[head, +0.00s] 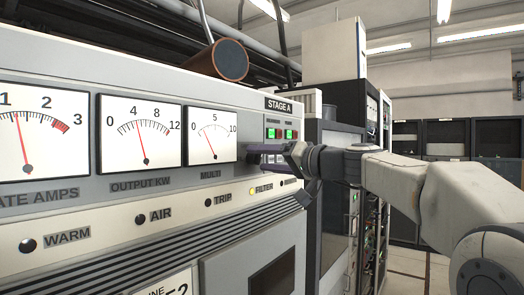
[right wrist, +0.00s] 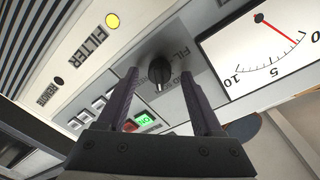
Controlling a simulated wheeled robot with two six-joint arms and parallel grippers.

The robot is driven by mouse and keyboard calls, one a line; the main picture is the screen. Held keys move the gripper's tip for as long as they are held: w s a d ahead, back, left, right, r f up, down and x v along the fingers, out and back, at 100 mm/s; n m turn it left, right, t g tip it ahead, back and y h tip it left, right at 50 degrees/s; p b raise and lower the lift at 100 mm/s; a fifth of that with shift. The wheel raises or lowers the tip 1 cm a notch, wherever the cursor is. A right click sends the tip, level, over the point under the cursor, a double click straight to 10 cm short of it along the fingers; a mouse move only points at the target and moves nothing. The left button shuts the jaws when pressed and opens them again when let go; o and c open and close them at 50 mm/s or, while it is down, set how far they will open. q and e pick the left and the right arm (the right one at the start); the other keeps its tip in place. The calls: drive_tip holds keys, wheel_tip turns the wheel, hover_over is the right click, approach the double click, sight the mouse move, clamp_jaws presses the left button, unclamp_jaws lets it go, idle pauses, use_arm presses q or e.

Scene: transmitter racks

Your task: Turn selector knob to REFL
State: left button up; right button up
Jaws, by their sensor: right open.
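The selector knob (right wrist: 160,71) is a small dark round knob on the light front panel, in the right wrist view. Its lettering is partly legible, starting "FIL"; I cannot tell which position the knob points to. My right gripper (right wrist: 160,76) is open, with one dark finger on either side of the knob and a visible gap to each. In the head view the right gripper (head: 268,153) reaches in from the right to the panel beside the MULTI meter (head: 211,135), and its fingers hide the knob there. My left gripper is not in view.
Further left are the OUTPUT KW meter (head: 140,132) and another meter (head: 40,135). Below runs a row of lamps; the FILTER lamp (head: 252,191) glows yellow. A green lit ON button (right wrist: 143,119) sits close to the fingers. Tall racks (head: 345,130) stand behind my right arm.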

drive_tip(key=shift+w+a, duration=0.2)
clamp_jaws()
